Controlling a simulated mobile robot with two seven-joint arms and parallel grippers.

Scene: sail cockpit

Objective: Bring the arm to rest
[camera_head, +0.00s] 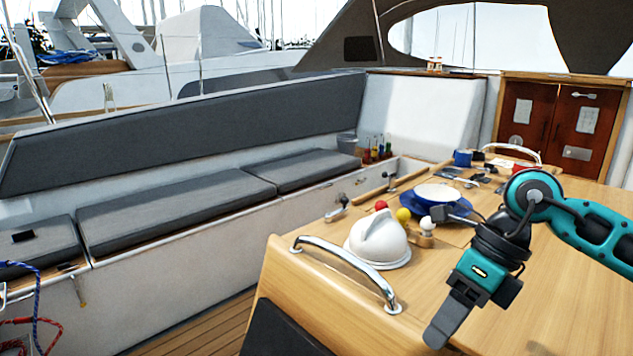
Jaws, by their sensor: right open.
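My right arm (595,228) comes in from the right over the wooden table (560,290). It is teal and black. My right gripper (456,285) is open, near the front left of the table top, with a dark finger pointing down and left. I see nothing held in it. It is to the right of a white domed object (378,242) and appears apart from it. My left arm and gripper are not in view.
A curved metal rail (350,258) stands on the table's left edge. A blue plate with a white bowl (437,192), a red ball (381,205) and a yellow ball (403,215) lie behind the gripper. A grey-cushioned bench (180,194) is at left. The table's right side looks clear.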

